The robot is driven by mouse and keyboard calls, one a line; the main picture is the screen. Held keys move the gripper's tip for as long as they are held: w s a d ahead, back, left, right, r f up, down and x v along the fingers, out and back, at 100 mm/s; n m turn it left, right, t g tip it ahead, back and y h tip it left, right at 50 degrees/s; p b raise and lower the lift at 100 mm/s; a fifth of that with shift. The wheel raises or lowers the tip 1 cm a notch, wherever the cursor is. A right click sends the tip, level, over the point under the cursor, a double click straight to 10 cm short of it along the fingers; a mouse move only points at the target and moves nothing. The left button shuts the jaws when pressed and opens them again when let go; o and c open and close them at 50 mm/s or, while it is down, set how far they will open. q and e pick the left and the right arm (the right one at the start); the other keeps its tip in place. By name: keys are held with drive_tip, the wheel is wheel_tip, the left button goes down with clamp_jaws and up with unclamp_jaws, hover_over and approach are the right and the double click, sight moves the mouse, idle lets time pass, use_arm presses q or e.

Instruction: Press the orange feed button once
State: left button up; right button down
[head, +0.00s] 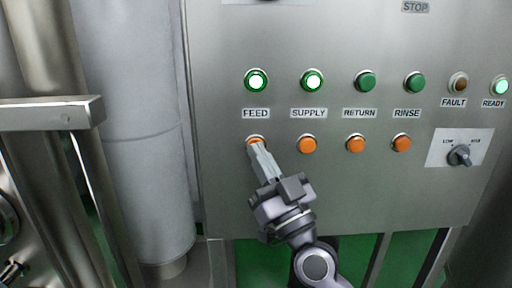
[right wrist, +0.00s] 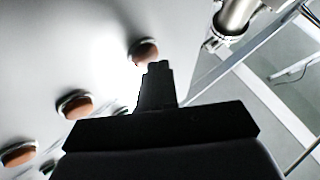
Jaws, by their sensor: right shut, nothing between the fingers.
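The orange feed button (head: 254,139) sits under the FEED label (head: 256,114) on the steel panel, below a lit green button (head: 256,81). My right gripper (head: 257,147) is shut and empty, its fingertips in front of the feed button and covering most of it. In the right wrist view the closed fingertips (right wrist: 158,66) overlap the lower edge of an orange button (right wrist: 143,51). Whether they touch it or stand just off it, I cannot tell. My left gripper is not in view.
More orange buttons stand in a row to the right, for SUPPLY (head: 308,144), RETURN (head: 355,143) and RINSE (head: 401,143). A rotary knob (head: 460,155) is at the far right. A thick pale pipe (head: 150,180) runs upright left of the panel.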

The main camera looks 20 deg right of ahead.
drive_tip(key=shift+w, duration=0.2)
idle(0.5)
drive_tip(key=shift+s+a+p, duration=0.2)
drive_tip(key=shift+s+p, duration=0.15)
drive_tip(key=shift+s, duration=0.5)
drive_tip(key=s, duration=0.2)
drive_tip(key=s+a+p, duration=0.1)
drive_tip(key=s, duration=0.1)
drive_tip(key=shift+s+a+p, duration=0.2)
drive_tip(key=shift+s+p, duration=0.1)
drive_tip(key=shift+s, duration=0.1)
drive_tip(key=shift+f, duration=0.1)
